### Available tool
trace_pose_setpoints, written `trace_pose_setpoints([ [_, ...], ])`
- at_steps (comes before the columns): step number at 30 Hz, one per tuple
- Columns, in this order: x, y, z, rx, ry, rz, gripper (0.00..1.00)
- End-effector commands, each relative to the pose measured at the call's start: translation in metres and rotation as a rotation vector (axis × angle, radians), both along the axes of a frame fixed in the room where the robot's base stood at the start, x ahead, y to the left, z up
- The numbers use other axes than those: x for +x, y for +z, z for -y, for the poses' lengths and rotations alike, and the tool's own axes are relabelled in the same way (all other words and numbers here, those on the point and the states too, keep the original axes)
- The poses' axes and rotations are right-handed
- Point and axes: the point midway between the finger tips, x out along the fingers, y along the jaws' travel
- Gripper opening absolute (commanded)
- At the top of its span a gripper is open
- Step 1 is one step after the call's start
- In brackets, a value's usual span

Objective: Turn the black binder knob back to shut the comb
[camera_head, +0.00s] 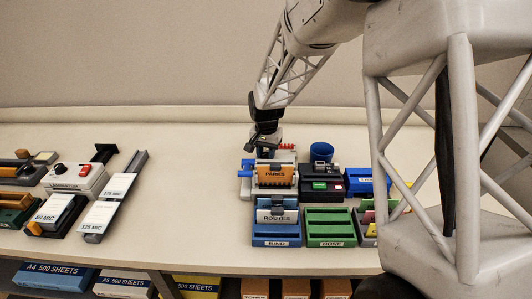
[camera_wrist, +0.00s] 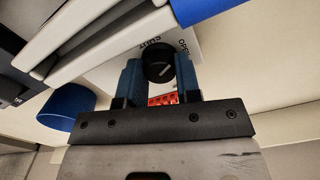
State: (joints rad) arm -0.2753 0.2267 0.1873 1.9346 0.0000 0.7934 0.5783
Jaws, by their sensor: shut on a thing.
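The black binder knob (camera_wrist: 158,65) shows in the wrist view on a white face with the words "SHUT" and "OPEN" beside it. A light line marks the knob's face. My gripper (camera_wrist: 159,80) has its two blue-grey fingers on either side of the knob and is shut on it. In the head view my gripper (camera_head: 265,146) is at the back of the binder (camera_head: 246,166), and the knob is hidden there. A red comb (camera_wrist: 163,99) shows between the fingers in the wrist view. An orange "PARKS" booklet (camera_head: 272,174) stands at the front of the binder.
A blue cup (camera_head: 321,151) and a dark device with a green display (camera_head: 330,182) stand right of the binder. A blue "BIND" tray (camera_head: 276,240) and a green "DONE" tray (camera_head: 330,241) are in front. The table's middle left is clear.

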Motion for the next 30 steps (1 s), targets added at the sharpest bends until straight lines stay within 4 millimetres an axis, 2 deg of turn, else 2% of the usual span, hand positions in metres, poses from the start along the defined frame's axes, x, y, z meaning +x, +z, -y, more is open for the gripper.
trace_pose_setpoints([
  [30, 0.0003, 0.0013, -0.0001, 0.000, 0.934, 0.002, 0.08],
])
